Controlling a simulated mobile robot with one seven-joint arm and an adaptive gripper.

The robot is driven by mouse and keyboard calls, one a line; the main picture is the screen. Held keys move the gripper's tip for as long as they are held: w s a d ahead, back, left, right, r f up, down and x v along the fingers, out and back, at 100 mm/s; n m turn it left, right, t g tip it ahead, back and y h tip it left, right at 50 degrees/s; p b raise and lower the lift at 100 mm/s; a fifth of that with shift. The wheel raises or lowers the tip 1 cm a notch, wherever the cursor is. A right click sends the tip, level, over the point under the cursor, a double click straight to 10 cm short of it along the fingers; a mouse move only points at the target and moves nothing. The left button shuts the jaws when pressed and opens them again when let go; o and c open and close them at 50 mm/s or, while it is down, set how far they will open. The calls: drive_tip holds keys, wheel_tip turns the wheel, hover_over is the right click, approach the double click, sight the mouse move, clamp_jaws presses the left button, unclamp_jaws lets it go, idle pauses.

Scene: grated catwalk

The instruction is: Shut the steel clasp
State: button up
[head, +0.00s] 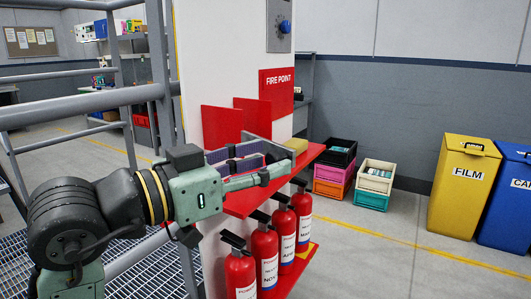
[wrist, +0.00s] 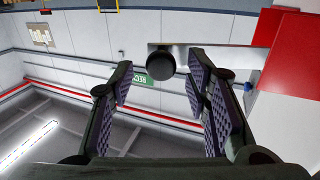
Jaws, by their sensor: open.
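My gripper (head: 280,160) reaches over the red shelf (head: 312,154) in the head view, with its fingers apart and nothing seen between the pads. In the wrist view my gripper (wrist: 160,82) has one finger on each side of a round black knob (wrist: 160,60). The knob stands in front of a pale metal bar (wrist: 218,57), which may be part of the steel clasp; I cannot tell whether knob and bar are joined. No finger contact with the knob is visible. In the head view I cannot make out the clasp; my gripper may hide it.
Red upright panels (head: 222,127) stand behind my gripper. A tan block (head: 297,145) sits on the shelf near the fingertips. A railing (head: 85,106) runs at left. Crates (head: 334,170) and a yellow bin (head: 462,190) stand right on open floor.

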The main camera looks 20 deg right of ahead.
drive_tip(key=shift+w+d, duration=0.2)
drive_tip(key=shift+d, duration=0.35)
clamp_jaws()
